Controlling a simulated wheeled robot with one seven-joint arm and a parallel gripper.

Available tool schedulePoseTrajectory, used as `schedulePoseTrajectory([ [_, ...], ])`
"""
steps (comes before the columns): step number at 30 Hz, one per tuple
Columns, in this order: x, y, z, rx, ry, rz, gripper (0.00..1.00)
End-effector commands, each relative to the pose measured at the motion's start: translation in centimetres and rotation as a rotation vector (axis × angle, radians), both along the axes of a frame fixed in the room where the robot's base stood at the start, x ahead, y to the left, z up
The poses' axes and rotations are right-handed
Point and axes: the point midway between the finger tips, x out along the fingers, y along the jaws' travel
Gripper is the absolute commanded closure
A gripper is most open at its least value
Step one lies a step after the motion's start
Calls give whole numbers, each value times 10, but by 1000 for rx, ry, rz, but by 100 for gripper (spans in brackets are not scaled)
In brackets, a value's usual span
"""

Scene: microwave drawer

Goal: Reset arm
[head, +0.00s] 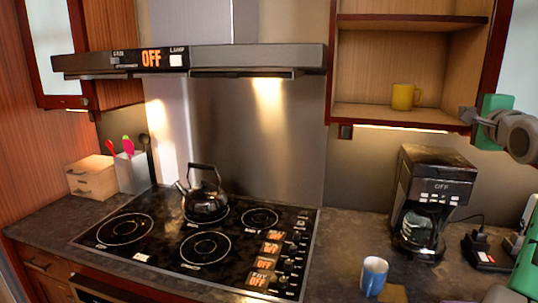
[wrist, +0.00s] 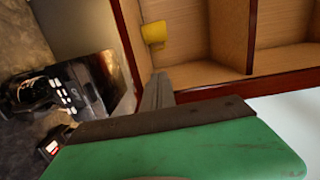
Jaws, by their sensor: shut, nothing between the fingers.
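My gripper (head: 466,115) is at the right of the head view, in front of the lower right corner of the open wall cabinet (head: 402,113), above the coffee machine's level. In the wrist view its grey fingers (wrist: 158,92) are together, with nothing held between them. The green hand behind them fills the lower part of that view. My arm bends off the right edge of the head view, so most of it is hidden.
A yellow mug (head: 404,96) stands on the cabinet's lower shelf, near my gripper. A black coffee machine (head: 432,188) stands below. A blue mug (head: 374,275), a stove (head: 205,246) with a kettle (head: 204,200) and a range hood (head: 190,60) are left of my arm.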

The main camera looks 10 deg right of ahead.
Motion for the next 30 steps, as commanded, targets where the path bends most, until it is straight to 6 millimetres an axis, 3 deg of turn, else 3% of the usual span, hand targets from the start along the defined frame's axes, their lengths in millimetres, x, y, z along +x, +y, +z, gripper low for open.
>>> schedulePoseTrajectory([
  [11,29,65,-52,-116,193,64,100],
  [17,39,130,-105,-241,374,154,100],
  [20,37,175,-143,-330,495,233,100],
  [23,23,233,-193,-459,646,354,100],
  [26,-8,293,-253,-616,807,517,100],
  [30,-73,361,-333,-853,1000,786,100],
])
